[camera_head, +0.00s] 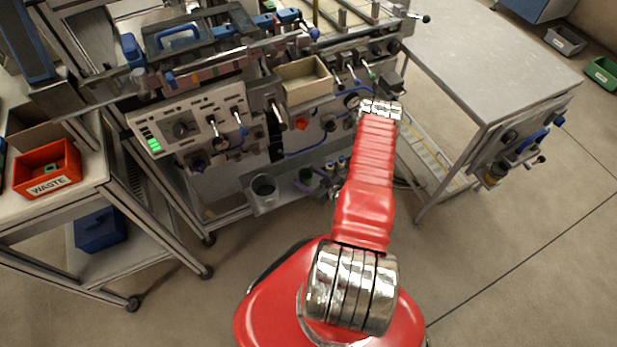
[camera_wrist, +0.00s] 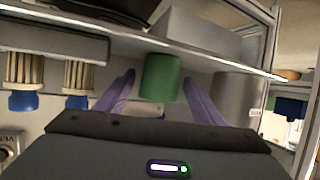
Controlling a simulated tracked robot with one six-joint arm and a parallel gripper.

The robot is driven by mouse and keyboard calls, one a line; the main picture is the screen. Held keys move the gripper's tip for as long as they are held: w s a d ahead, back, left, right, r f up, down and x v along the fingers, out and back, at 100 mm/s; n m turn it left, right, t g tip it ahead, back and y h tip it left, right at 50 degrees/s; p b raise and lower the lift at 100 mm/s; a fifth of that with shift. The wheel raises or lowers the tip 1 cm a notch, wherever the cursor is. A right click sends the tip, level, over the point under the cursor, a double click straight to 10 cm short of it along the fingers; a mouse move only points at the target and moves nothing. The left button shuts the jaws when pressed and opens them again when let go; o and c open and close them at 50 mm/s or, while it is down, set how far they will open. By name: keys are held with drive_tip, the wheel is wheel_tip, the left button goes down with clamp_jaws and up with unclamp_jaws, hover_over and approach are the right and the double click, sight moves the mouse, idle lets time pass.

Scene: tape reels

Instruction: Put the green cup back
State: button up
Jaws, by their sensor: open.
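The green cup (camera_wrist: 160,77) is between the two purple fingers of my gripper (camera_wrist: 160,80) in the wrist view. The fingers are apart, one on each side of the cup, and I see no clear grip on it. In the head view the cup (camera_head: 306,174) is small, at the low shelf under the bench, with my gripper (camera_head: 319,181) just to its right. My red arm hides part of the gripper there. Whether the cup rests on the shelf is hard to tell.
A grey bucket (camera_head: 263,192) stands left of the cup; it also shows in the wrist view (camera_wrist: 236,98). Bench equipment hangs above the low shelf. A red WASTE bin (camera_head: 46,168) is at the left. A metal table (camera_head: 490,60) stands at the right.

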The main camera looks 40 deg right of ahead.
drive_tip(key=shift+r, duration=0.15)
drive_tip(key=v, duration=1.2)
idle(0.7)
